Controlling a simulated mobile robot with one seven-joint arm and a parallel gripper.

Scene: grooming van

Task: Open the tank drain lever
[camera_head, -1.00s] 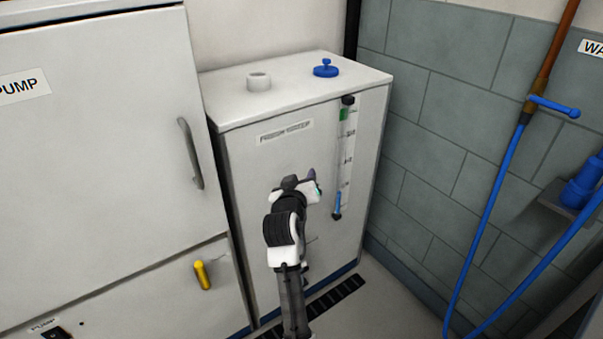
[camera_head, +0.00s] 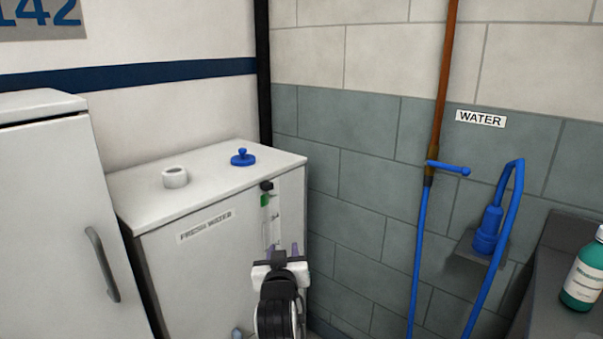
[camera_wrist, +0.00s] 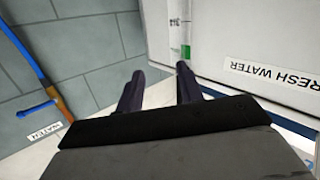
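The white fresh water tank (camera_head: 195,246) stands in the corner, with a blue cap and an open white neck on top. My gripper (camera_head: 284,250) is in front of the tank's right part, just below the level gauge (camera_head: 266,212). In the wrist view its two dark fingers (camera_wrist: 158,85) are apart with nothing between them. The tank front with its label (camera_wrist: 270,75) also shows there. I cannot make out the drain lever; a small grey piece (camera_head: 237,333) low on the tank front is cut by the picture's edge and unclear.
A blue water tap handle (camera_head: 448,168) and blue hose (camera_head: 417,255) are on the tiled wall to the right. A blue fitting (camera_head: 487,235) sits on a wall bracket. A green bottle (camera_head: 582,275) stands on a dark counter at far right. A white cabinet (camera_head: 50,210) is left.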

